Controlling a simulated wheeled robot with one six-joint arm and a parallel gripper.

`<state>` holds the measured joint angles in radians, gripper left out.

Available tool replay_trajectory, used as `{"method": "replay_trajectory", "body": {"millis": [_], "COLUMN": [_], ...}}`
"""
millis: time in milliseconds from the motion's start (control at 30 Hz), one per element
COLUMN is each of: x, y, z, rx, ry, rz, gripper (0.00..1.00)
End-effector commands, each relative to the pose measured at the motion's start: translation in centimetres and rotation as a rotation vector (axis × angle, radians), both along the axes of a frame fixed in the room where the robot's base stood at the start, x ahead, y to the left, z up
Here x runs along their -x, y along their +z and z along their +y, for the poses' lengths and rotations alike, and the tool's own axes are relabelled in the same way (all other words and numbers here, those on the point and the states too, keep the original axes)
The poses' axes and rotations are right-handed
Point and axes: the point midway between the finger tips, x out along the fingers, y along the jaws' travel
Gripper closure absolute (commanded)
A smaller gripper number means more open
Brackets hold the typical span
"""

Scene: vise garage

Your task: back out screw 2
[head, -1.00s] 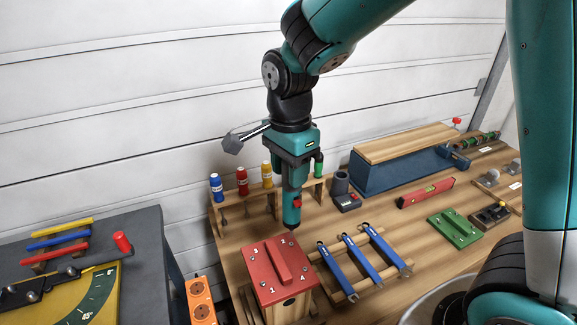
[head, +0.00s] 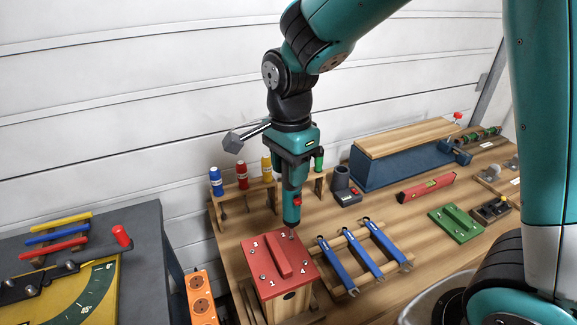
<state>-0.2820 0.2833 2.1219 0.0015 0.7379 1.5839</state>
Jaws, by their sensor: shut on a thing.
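My gripper (head: 294,157) is shut on a teal and black power screwdriver (head: 291,206) with a red button. The tool hangs upright, nose down, over the back right corner of the red lid (head: 278,258). The lid lies on a wooden box (head: 289,304) and has a raised red bar across its middle. Numbers 1 to 4 mark its corners. Screw 2 (head: 291,236) is at the back right corner, right below the driver's nose. I cannot tell whether the bit touches the screw head.
Behind, a wooden rack (head: 247,190) holds blue, red, yellow and green-handled tools. Blue spanners (head: 362,252) lie on a wooden holder just right of the box. A grey bench (head: 137,230) stands at the left, with an orange socket block (head: 202,297) between.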

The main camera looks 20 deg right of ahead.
Motion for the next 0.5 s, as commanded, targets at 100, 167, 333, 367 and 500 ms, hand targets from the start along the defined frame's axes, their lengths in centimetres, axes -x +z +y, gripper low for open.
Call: {"method": "replay_trajectory", "body": {"millis": [100,167,333,367,500], "x": [-0.03,-0.04,-0.04,-0.03,-0.03], "y": [0.07,0.07,-0.04,-0.08,-0.32], "z": [0.00,0.00,0.00,0.00,0.00], "rx": [-0.001,-0.001,-0.001,-0.001,-0.001], "ry": [0.000,0.000,0.000,0.000,0.000], "rz": [-0.002,-0.002,-0.002,-0.002,-0.002], "gripper": [0.85,0.85,0.85,0.85,0.85]}}
